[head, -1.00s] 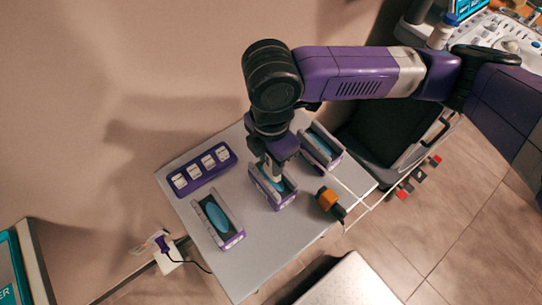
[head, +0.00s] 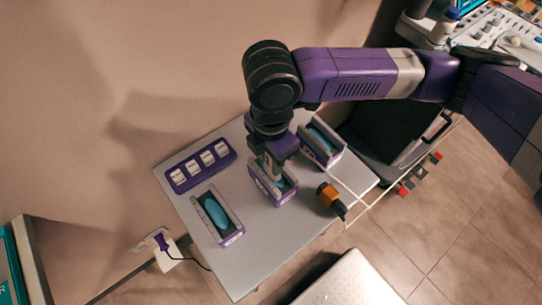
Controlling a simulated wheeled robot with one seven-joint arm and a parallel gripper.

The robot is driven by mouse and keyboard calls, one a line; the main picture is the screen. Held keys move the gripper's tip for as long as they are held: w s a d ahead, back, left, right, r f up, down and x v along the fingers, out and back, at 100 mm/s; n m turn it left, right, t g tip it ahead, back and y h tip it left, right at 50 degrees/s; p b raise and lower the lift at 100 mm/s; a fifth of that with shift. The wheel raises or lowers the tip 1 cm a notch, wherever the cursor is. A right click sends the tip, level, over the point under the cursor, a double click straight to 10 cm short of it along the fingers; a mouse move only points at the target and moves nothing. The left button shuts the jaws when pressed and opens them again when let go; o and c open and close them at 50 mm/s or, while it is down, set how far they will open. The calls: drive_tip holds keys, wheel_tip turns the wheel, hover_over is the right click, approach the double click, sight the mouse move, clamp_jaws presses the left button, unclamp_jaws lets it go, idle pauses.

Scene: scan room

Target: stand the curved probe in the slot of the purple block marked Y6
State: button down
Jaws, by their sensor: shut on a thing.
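Three purple blocks with grey walls and blue inserts stand on the grey table (head: 265,235): a left block (head: 236,238), a middle block (head: 272,194) and a right block (head: 335,160). Their markings are too small to read, so I cannot tell which is Y6. My gripper (head: 271,172) points down at the left part of the middle block. It is shut on the curved probe, which is mostly hidden by the gripper and the block. I cannot tell how deep the probe sits or whether it touches the slot.
A purple strip with several white pieces (head: 202,166) lies at the table's back left. An orange and black object (head: 329,197) lies right of the middle block, near a pale rail. The table's front is clear. A white surface (head: 350,285) stands below.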

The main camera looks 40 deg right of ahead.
drive_tip(key=shift+f, duration=0.25)
drive_tip(key=c, duration=1)
unclamp_jaws()
drive_tip(key=shift+o, duration=0.2)
drive_tip(key=shift+r, duration=0.1)
wheel_tip(320, 180, up, 8)
drive_tip(key=shift+f, duration=0.2)
